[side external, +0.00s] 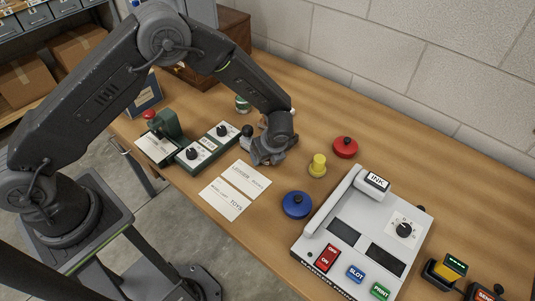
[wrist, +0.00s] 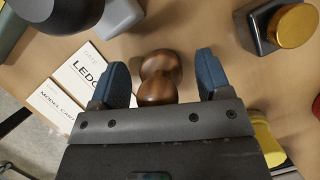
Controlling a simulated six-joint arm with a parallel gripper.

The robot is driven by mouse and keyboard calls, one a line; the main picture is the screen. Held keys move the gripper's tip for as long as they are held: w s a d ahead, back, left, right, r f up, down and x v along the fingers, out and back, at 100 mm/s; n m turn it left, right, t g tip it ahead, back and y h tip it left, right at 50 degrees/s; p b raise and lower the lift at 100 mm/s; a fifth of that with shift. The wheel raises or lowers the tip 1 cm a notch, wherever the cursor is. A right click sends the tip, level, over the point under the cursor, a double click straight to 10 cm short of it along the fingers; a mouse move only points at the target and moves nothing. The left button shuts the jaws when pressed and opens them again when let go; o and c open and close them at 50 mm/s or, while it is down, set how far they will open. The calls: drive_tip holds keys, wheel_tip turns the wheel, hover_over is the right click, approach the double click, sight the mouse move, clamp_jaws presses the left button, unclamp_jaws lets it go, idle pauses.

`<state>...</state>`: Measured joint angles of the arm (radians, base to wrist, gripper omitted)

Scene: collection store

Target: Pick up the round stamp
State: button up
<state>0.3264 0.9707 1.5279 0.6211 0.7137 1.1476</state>
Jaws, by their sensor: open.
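A round brown wooden stamp (wrist: 160,72) with a knobbed handle is in the middle of the wrist view. My gripper (wrist: 160,76) is open, with one blue finger on each side of the stamp. A gap shows between the stamp and each finger. In the side view my gripper (side external: 266,152) is low over the table, to the right of the green-based device. The stamp is mostly hidden behind my arm there, and its underside is hidden in the wrist view.
White cards (side external: 236,190) lie to the front left of my gripper. A grey machine (side external: 345,235) fills the right.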

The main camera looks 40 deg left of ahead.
drive_tip(key=c, duration=1)
